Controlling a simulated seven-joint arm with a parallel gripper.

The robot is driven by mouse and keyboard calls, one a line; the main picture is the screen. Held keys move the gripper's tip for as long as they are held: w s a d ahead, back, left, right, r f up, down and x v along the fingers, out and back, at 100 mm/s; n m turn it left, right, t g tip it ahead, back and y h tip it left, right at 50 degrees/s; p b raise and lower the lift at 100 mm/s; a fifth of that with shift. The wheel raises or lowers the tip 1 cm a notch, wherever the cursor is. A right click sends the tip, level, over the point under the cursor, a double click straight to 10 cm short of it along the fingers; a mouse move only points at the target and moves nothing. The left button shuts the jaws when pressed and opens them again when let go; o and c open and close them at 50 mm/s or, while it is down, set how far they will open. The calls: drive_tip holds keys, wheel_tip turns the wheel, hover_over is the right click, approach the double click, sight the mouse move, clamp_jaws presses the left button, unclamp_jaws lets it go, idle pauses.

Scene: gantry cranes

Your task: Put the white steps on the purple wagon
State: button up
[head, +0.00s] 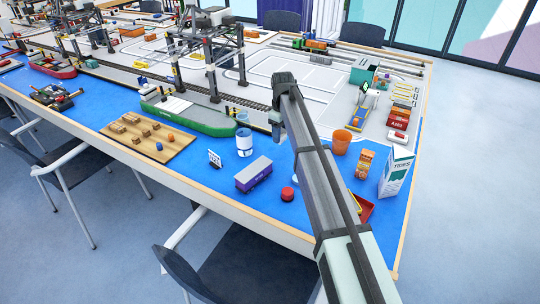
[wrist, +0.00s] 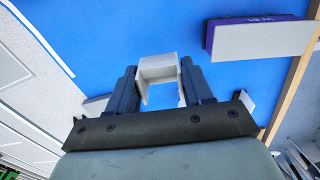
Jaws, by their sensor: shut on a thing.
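In the wrist view, the white steps (wrist: 157,72), a small angular white piece, sit between the two dark fingers of my gripper (wrist: 158,67), which is shut on them. Blue table surface shows beyond them. The purple wagon (head: 253,175) stands on the blue mat near the table's front edge in the head view. It has purple sides and a flat grey top. It also shows at the upper right of the wrist view (wrist: 258,42), apart from the steps.
A red round piece (head: 287,194) lies right of the wagon. A small white sign (head: 214,159) and a blue-white cup (head: 244,142) stand behind it. A wooden board with blocks (head: 148,145) lies to the left. An orange cup (head: 342,142) and white carton (head: 396,172) stand right of my arm.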

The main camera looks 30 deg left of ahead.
drive_tip(key=s+a+r+n, duration=0.1)
drive_tip(key=s+a+r, duration=0.35)
drive_tip(key=s, duration=0.25)
drive_tip(key=r, duration=0.1)
hover_over(255, 170)
drive_tip(key=shift+n, duration=0.3)
drive_tip(key=shift+f, duration=4.55)
drive_tip(key=o, duration=1)
drive_tip(key=shift+f, duration=0.1)
wheel_tip(255, 170, up, 12)
drive_tip(key=shift+r, duration=0.15)
